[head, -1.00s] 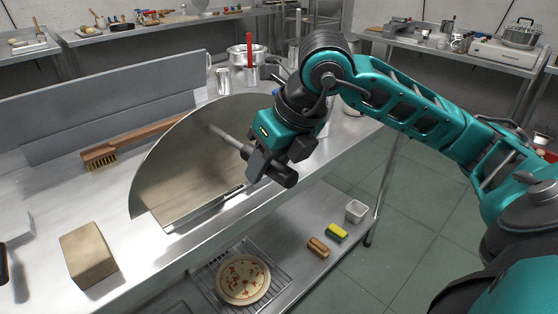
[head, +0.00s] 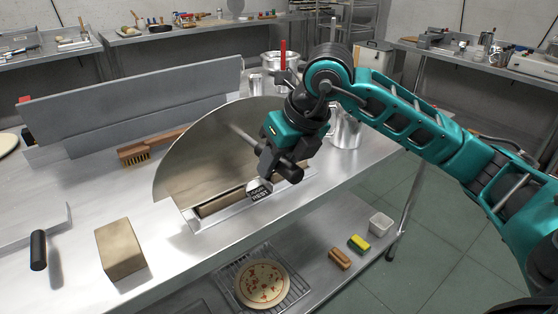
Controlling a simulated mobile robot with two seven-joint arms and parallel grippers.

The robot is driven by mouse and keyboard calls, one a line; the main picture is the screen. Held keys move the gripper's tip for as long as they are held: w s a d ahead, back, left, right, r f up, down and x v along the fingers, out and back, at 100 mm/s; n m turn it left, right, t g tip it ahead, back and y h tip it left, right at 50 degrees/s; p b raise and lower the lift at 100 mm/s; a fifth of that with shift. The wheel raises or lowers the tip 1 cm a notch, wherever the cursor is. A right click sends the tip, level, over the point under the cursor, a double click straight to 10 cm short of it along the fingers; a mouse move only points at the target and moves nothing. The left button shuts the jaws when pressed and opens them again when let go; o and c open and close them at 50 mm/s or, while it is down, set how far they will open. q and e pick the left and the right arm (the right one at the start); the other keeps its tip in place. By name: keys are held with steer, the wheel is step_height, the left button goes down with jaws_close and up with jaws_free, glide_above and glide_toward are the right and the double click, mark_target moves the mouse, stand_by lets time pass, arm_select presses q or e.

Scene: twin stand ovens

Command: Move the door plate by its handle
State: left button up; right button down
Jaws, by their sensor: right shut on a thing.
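The door plate (head: 195,150) is a large half-round metal sheet, upright and leaning a little, over the steel table. Its rod-like handle (head: 240,134) sticks out from the front face toward the right. My right gripper (head: 262,150) is shut on the handle and hides its outer end. Below the plate's straight lower edge is a metal rest (head: 212,218) with a brown strip and a small dark lettered label (head: 258,190). I cannot tell whether the plate touches the rest. My left gripper is not in view.
A tan block (head: 120,250) and a black-handled tool (head: 38,250) lie at the table's left. A wooden brush (head: 140,148) lies behind the plate. Metal pots (head: 346,130) stand behind my right arm. A pizza (head: 263,284) sits on the lower shelf.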

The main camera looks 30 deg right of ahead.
steer(key=shift+f+b, duration=0.15)
steer(key=shift+b, duration=0.15)
stand_by(0.4)
steer(key=c, duration=1)
jaws_free()
steer(key=o, duration=0.4)
steer(key=shift+f, duration=0.15)
steer(key=p+v, duration=0.1)
steer(key=v, duration=1.2)
steer(key=shift+p, duration=0.4)
